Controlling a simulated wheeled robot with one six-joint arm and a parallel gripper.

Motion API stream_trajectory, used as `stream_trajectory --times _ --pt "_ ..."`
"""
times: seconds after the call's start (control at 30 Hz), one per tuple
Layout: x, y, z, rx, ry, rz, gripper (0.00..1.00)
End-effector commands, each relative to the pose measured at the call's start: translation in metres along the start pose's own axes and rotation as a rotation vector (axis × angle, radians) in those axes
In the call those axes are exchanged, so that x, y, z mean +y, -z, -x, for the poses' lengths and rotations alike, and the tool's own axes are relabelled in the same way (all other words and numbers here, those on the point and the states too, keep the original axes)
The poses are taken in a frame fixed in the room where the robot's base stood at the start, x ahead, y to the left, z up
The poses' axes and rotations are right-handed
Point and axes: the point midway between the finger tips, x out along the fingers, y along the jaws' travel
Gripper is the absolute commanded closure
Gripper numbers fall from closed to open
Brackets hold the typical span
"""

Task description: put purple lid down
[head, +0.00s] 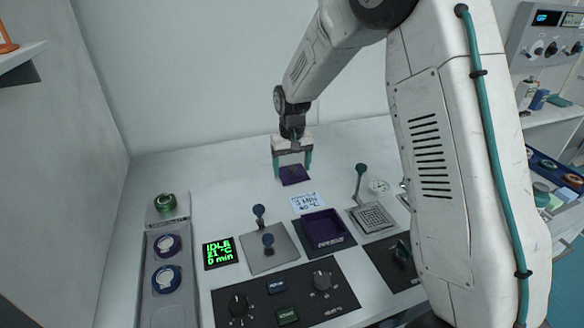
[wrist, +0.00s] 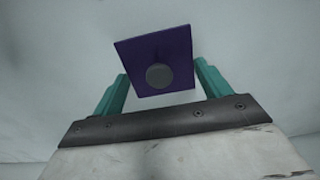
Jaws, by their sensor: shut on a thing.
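The purple lid (head: 294,176) is a thin flat square, held at the tips of my gripper (head: 292,163) over the back part of the white table. In the wrist view the lid (wrist: 134,57) lies between the two teal fingers of my gripper (wrist: 161,69), with a round grey knob in its middle. It looks slightly tilted there. My gripper is shut on the lid. I cannot tell whether the lid touches the table top. A dark tray with an open purple recess (head: 323,228) sits in front and to the right of it.
A small handwritten label (head: 306,202) lies just in front of the lid. A grey plate with blue-knobbed levers (head: 268,246), a green display (head: 220,252) and a grid plate with a lever (head: 371,217) stand nearby. The table's back left is clear.

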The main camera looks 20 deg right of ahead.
Motion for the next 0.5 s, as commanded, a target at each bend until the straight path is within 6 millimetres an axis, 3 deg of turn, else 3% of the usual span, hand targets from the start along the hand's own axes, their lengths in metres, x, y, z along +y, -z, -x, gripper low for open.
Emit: stream_trajectory --times 0.43,0.47,0.5 --pt "0.0 -0.0001 -0.0114 0.0 0.0 0.0 0.46" --pt "0.0 -0.0001 -0.0109 0.001 0.0 0.0 0.15" --pt "0.0 -0.0001 -0.0108 0.001 0.0 0.0 0.04"
